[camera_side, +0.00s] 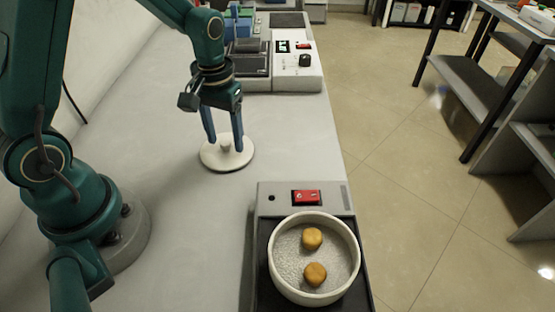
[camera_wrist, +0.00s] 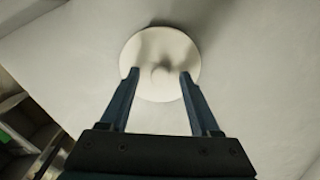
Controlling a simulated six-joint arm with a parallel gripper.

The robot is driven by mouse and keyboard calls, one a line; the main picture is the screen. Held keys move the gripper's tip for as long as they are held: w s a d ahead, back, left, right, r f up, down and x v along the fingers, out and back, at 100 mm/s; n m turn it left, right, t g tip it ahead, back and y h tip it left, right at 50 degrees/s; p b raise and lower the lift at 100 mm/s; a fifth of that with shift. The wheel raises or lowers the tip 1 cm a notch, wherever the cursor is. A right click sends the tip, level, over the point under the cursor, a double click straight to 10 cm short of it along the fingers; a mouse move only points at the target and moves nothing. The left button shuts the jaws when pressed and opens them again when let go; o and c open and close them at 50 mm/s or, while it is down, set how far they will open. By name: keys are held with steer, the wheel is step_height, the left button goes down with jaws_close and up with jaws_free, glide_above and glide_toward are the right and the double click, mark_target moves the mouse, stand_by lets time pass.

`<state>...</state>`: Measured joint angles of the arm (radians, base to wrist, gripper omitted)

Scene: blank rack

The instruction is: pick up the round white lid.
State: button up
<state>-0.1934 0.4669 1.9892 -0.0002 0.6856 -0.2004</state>
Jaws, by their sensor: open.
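The round white lid (camera_side: 228,158) lies flat on the grey table in the side view, with a small knob at its centre. My gripper (camera_side: 224,146) is above the lid, pointing down, its two blue fingers apart on either side of the knob. In the wrist view the lid (camera_wrist: 158,47) is at the top middle, and the open fingertips of my gripper (camera_wrist: 159,73) reach over its near part with the knob between them. I cannot tell whether the fingers touch the lid or the knob.
A white device with a black knob (camera_side: 305,60) stands behind. The table around the lid is clear.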

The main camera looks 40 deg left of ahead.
steer(key=shift+f, duration=0.1)
jaws_close()
stand_by(0.3)
